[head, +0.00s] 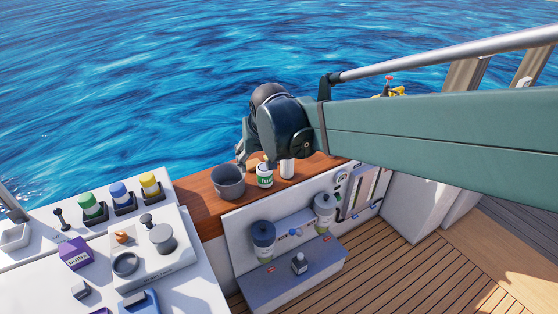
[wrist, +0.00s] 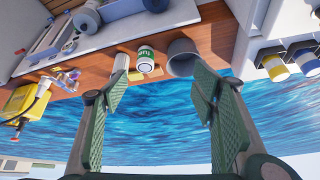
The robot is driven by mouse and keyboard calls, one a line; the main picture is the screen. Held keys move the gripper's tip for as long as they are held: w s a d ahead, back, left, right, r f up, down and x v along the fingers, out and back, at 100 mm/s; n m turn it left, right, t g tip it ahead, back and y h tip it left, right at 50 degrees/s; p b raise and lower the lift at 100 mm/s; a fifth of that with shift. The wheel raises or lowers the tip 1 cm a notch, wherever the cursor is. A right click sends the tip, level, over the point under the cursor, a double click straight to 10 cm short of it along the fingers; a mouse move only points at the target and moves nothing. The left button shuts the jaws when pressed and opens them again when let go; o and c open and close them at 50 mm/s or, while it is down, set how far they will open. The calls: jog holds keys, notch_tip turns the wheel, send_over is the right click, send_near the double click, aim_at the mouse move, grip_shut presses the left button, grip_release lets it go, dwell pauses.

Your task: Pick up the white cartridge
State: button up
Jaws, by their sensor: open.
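The white cartridge (head: 287,169) appears to be the plain white cylinder standing upright on the wooden ledge, right of a green-and-white can (head: 265,176). My gripper (head: 264,158) hangs close above and partly hides the cartridge's top in the head view. In the wrist view the cartridge (wrist: 121,63) is beyond the left fingertip, with the can (wrist: 146,60) beside it. My gripper (wrist: 157,88) is open there, its two green padded fingers wide apart with nothing between them.
A grey pot (head: 228,182) stands left of the can on the ledge (head: 204,213). A white console (head: 180,281) with coloured jars is at left. Open water lies beyond the ledge; a yellow device (wrist: 30,105) shows in the wrist view.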

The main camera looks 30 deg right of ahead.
jog(key=w+d+f+m, duration=0.2)
jog(key=w+d+f, duration=0.1)
jog(key=w+d, duration=0.4)
jog(key=m+g+h+p, duration=0.1)
jog(key=m+g+h, duration=0.1)
jog(key=m+g, duration=0.15)
send_over(287, 164)
jog(key=w+d, duration=0.1)
jog(key=w, duration=0.1)
jog(key=shift+m+t, duration=0.25)
jog(key=shift+t, duration=0.1)
notch_tip(287, 164, down, 20)
jog(key=shift+w+r, duration=0.1)
jog(key=shift+w+d+f, duration=0.1)
jog(key=shift+d+f, duration=0.15)
jog(key=shift+f, duration=0.1)
jog(key=shift+x, duration=1.3)
jog(key=shift+f, duration=0.15)
